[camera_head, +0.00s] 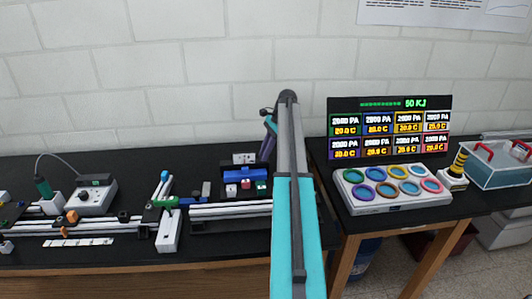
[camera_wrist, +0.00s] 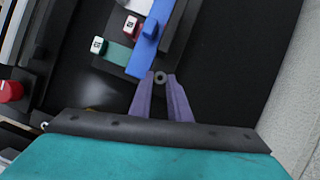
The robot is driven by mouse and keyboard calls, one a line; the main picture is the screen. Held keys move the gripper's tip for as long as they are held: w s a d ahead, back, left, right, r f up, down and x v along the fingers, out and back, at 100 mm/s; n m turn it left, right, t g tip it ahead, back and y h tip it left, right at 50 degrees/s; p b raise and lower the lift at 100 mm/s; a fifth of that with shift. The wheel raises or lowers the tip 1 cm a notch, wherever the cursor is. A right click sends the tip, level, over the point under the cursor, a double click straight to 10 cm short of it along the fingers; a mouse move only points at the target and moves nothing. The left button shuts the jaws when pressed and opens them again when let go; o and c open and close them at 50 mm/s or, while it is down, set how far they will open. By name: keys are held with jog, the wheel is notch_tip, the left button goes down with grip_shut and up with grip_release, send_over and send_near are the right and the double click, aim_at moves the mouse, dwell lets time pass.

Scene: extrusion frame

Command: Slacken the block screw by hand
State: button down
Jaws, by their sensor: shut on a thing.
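My gripper (camera_wrist: 160,82) has two purple fingers, closed around a small grey round piece (camera_wrist: 160,77) with a dark centre. I cannot tell whether this piece is the block screw. A blue bar (camera_wrist: 143,52) with a raised blue knob lies just beyond the fingertips in the wrist view. In the head view, my gripper is mostly hidden behind my teal and grey arm; a purple part (camera_head: 267,146) shows beside it, near the wall. The long pale extrusion rails (camera_head: 230,208) lie on the black bench.
A dark tray with a red block (camera_head: 246,184) and a green block (camera_head: 262,187) stands left of my arm. A blue-knobbed fitting (camera_head: 164,177) stands on the rails. A white tray of coloured rings (camera_head: 390,190) and a display board (camera_head: 390,127) are to the right.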

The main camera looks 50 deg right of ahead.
jog(key=shift+a+f, duration=0.1)
dwell(0.4)
jog(key=c, duration=1.6)
grip_release()
jog(key=shift+c, duration=0.2)
jog(key=shift+d+r, duration=0.3)
jog(key=shift+r, duration=0.15)
jog(key=p+v, duration=0.2)
jog(key=v, duration=1)
jog(key=shift+r, duration=0.45)
jog(key=shift+s, duration=0.2)
